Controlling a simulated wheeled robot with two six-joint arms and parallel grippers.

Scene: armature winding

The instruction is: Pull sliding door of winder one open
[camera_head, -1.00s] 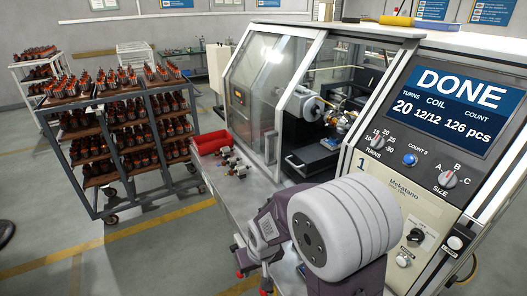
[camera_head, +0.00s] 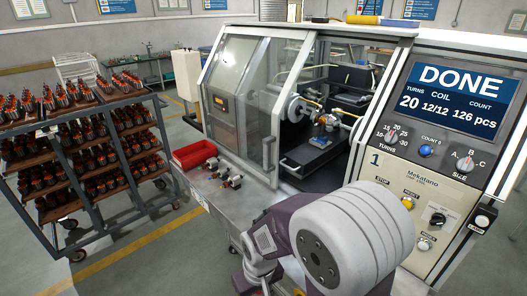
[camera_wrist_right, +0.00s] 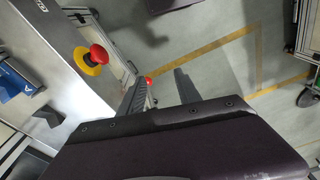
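Winder one (camera_head: 400,170) stands on the right, marked "1", and its display (camera_head: 465,92) reads DONE. Its sliding door (camera_head: 258,100) is a clear panel in a white frame. The door stands to the left, with a dark handle (camera_head: 269,150) on its lower right edge. To its right the bay is open, showing the spindle (camera_head: 296,108) and a blue-topped part inside. My right gripper (camera_wrist_right: 161,76) is open and empty in the right wrist view, fingers apart above the floor, with nothing touching them. My left gripper is not in view.
A red emergency button (camera_wrist_right: 92,60) on a yellow base is left of the right gripper. A red bin (camera_head: 194,154) and small parts lie on the metal ledge. A rack of armatures (camera_head: 75,165) stands left. My arm covers the machine's lower front.

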